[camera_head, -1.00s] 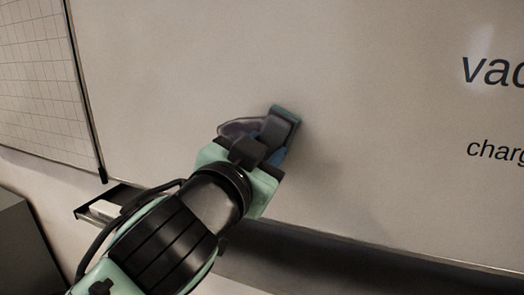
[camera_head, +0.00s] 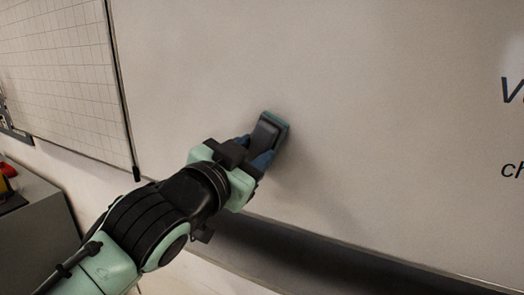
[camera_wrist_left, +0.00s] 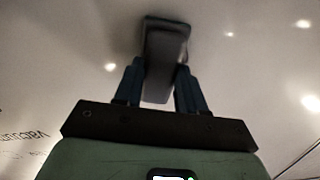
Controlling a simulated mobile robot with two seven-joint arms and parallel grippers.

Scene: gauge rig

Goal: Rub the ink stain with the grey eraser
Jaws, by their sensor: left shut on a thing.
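The grey eraser (camera_head: 268,134), a dark grey block with a teal edge, is at the whiteboard (camera_head: 380,120) in the head view. My left gripper (camera_head: 254,156) is shut on it. In the wrist view the eraser (camera_wrist_left: 165,48) sits between the two blue fingers (camera_wrist_left: 158,88), its far end at the board surface; exact contact is hard to tell. No ink stain shows on the visible board; the patch behind the eraser and gripper is hidden. My right gripper is not in view.
Black lettering (camera_head: 512,92) stands at the board's right. A gridded panel (camera_head: 65,75) hangs at the left. A dark band (camera_head: 300,262) runs below the board. A grey cabinet (camera_head: 35,225) with red and yellow things (camera_head: 8,172) stands at lower left.

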